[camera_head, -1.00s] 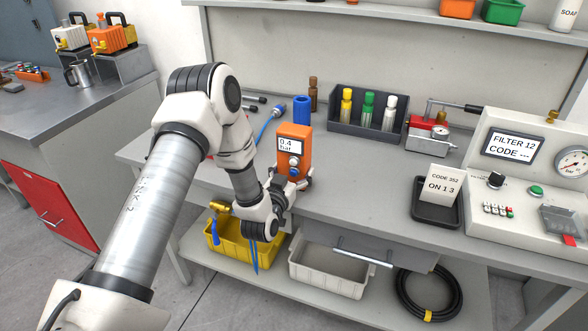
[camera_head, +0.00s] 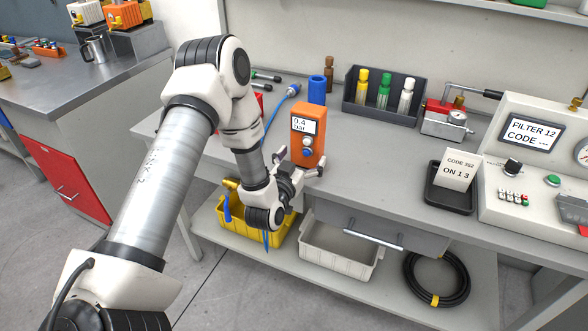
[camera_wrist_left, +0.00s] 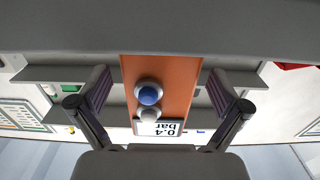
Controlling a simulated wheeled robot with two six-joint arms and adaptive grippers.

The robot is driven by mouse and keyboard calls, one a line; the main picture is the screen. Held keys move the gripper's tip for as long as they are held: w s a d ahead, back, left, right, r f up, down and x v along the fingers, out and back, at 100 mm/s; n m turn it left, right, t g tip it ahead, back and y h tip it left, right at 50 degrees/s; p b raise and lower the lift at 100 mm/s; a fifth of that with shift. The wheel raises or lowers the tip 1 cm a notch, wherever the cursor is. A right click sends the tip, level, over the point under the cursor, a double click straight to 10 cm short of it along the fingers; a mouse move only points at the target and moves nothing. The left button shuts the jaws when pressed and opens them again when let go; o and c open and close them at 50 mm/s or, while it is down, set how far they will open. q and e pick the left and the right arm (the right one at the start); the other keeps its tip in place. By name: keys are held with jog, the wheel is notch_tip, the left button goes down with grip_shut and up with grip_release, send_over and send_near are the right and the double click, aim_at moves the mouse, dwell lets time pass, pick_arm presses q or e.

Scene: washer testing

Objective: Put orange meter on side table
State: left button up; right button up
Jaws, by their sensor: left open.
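The orange meter (camera_head: 306,137) stands upright near the front edge of the workbench, its display reading 0.4 bar. In the left wrist view the meter (camera_wrist_left: 182,78) appears upside down between the fingers, with a blue knob on its face. My left gripper (camera_head: 300,172) is open, its fingers reaching toward the meter's lower part. In the left wrist view the open fingers (camera_wrist_left: 150,92) lie on either side of the meter, with gaps showing. The steel side table (camera_head: 62,98) is at the far left. My right gripper is not in view.
A blue cylinder (camera_head: 317,90) and a blue hose (camera_head: 274,118) are behind the meter. A dark bottle tray (camera_head: 383,112) and a red-grey pump (camera_head: 445,122) stand to the right. The side table holds a metal mug (camera_head: 95,50); its front part looks bare.

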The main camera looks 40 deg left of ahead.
pick_arm(q)
jog(key=v, duration=0.9)
jog(key=s+d+f+m+g+h, duration=0.1)
jog(key=s+d+f+g+h, duration=0.1)
jog(key=s+d+f+g, duration=0.35)
jog(key=s+d+f+m+g+h, duration=0.1)
jog(key=s+d+f+g, duration=0.15)
jog(key=f, duration=0.65)
jog(key=s+d+f+g+h, duration=0.2)
jog(key=s+d+f+g, duration=0.15)
jog(key=f, duration=0.35)
jog(key=s+f+g, duration=0.2)
jog(key=s+g, duration=0.1)
jog(key=s, duration=0.4)
jog(key=s+d+f+g, duration=0.1)
jog(key=s+f+g, duration=0.1)
jog(key=s, duration=0.4)
jog(key=shift+s+f+g+y+b, duration=0.15)
jog(key=shift+s+g+y+b, duration=0.2)
jog(key=shift+s+g, duration=0.1)
